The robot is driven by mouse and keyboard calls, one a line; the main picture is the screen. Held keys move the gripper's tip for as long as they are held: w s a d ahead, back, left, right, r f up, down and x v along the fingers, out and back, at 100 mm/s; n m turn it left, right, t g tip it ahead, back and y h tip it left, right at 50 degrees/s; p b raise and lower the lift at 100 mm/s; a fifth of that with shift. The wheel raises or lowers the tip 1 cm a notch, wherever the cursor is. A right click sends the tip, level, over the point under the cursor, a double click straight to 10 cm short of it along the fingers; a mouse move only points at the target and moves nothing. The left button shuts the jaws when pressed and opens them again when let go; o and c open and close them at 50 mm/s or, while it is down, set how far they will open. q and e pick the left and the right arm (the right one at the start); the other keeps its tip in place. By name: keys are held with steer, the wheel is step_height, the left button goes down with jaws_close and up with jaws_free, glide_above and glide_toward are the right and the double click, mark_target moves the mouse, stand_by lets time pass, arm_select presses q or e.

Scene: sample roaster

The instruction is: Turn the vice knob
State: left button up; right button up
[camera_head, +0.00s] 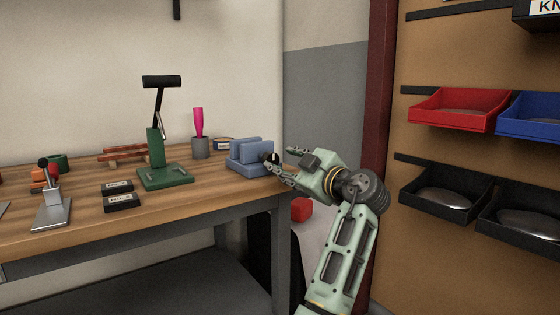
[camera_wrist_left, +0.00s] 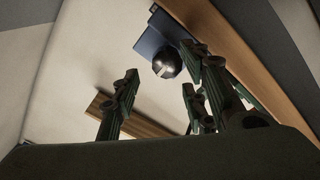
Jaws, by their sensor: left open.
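The blue vice (camera_head: 249,156) sits at the right end of the wooden workbench. Its round dark knob (camera_head: 271,157) faces right, toward my left gripper (camera_head: 281,161). The gripper is open, with its fingers pointing left at the knob, close to it. In the left wrist view, the knob (camera_wrist_left: 167,64) appears as a shiny dark ball in front of the blue vice body (camera_wrist_left: 158,38). There it shows between the spread fingers and beyond them; I cannot tell whether any finger touches it. My right gripper is not in view.
The workbench (camera_head: 215,187) holds a green press (camera_head: 156,155), a grey cup with a pink-handled tool (camera_head: 198,122), two small black boxes (camera_head: 119,195) and a metal lever stand (camera_head: 52,208). Shelving with red, blue and black bins (camera_head: 457,108) stands at right.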

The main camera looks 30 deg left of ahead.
arm_select(q)
steer(key=v, duration=0.8)
steer(key=shift+d, duration=0.1)
